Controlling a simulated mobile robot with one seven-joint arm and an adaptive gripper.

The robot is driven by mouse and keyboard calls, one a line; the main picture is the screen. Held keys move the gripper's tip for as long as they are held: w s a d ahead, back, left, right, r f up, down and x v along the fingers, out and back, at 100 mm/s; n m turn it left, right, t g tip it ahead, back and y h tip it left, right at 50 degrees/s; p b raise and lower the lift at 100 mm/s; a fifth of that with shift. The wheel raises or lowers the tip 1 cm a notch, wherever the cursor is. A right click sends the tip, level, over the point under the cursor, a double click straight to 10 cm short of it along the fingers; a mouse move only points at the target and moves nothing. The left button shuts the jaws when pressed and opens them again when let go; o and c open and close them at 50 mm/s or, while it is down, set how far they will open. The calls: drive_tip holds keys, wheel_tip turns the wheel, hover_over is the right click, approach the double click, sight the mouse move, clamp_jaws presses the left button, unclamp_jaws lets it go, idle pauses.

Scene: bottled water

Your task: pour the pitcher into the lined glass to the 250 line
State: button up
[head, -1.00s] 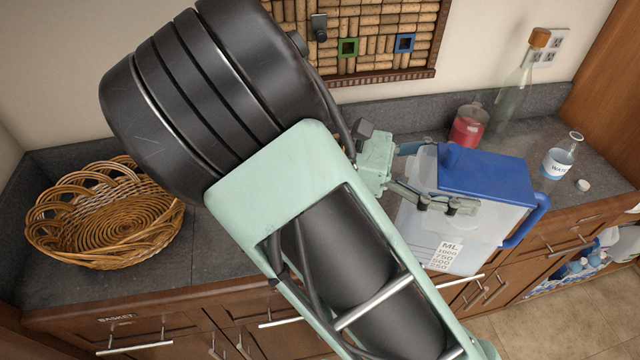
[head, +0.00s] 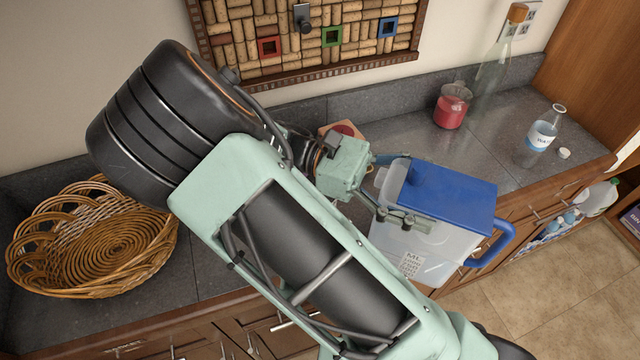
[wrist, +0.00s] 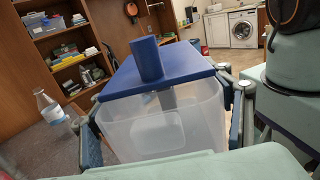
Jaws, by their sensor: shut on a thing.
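The pitcher is a translucent box-shaped jug (head: 400,240) with a blue lid and a blue handle at its right. My gripper (head: 395,190) is shut on it, with fingers at its sides, and holds it in front of the counter edge. In the wrist view the pitcher (wrist: 150,128) fills the middle between both fingers, its blue spout or knob upward. It looks close to upright. I cannot make out a separate lined glass. The liquid level in the pitcher is unclear.
A wicker basket (head: 95,245) stands at the left of the counter (head: 350,115). A red-topped box (head: 340,130) is partly behind my gripper.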

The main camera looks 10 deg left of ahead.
drive_tip(key=shift+s+a+f, duration=0.1)
drive_tip(key=shift+s+a, duration=0.05)
drive_tip(key=shift+a, duration=0.05)
drive_tip(key=shift+g, duration=0.3)
drive_tip(key=shift+a, duration=0.1)
